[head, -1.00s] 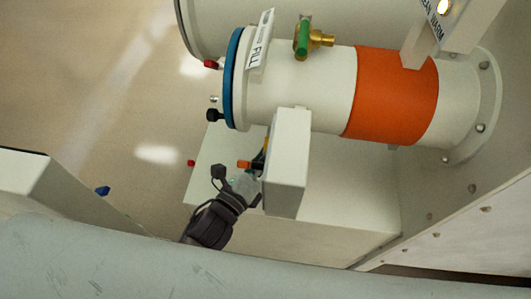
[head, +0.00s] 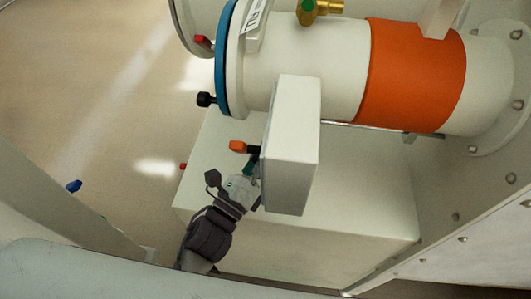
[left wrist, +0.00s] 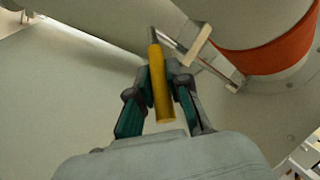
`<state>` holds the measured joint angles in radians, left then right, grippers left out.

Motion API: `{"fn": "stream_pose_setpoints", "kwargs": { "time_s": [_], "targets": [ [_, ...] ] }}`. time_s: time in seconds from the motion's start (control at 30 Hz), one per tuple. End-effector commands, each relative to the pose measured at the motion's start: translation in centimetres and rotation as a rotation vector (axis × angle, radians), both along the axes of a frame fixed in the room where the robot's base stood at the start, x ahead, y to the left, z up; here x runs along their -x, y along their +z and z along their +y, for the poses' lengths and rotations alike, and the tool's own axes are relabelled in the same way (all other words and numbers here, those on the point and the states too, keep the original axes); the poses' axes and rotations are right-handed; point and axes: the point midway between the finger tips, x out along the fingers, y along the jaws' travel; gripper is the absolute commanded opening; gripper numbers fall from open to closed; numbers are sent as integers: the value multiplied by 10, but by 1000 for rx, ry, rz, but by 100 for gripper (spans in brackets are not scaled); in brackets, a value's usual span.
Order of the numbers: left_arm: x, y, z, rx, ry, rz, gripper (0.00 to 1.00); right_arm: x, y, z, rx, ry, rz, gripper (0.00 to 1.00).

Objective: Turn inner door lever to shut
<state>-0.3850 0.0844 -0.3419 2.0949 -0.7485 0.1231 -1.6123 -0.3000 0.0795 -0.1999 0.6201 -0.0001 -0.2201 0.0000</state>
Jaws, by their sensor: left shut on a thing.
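A yellow lever handle (left wrist: 161,92) runs between the two fingers of my left gripper (left wrist: 158,72) in the left wrist view, and the gripper is shut on it. A thin metal part extends beyond the handle's far end. In the head view my left gripper (head: 253,170) is beside the left face of a white box (head: 291,150) under the tube, and its fingertips are partly hidden there. I cannot tell which way the lever's mechanism is set. My right gripper is in neither view.
The white tube with an orange band (head: 410,75) and blue ring (head: 222,60) lies above. A black knob (head: 205,99) projects left. Open floor (head: 100,100) is at left.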

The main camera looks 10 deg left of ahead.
Motion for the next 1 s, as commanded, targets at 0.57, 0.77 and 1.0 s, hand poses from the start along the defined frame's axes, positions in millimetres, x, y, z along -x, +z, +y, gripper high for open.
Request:
{"fn": "stream_pose_setpoints", "kwargs": {
  "time_s": [0.57,0.77,1.0],
  "targets": [
    [1,0,1,-1,0,1,42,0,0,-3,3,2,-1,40],
    [23,-7,10,1,1,6,42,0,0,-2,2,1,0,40],
    [69,-19,31,0,3,7,42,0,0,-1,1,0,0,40]
  ]
}}
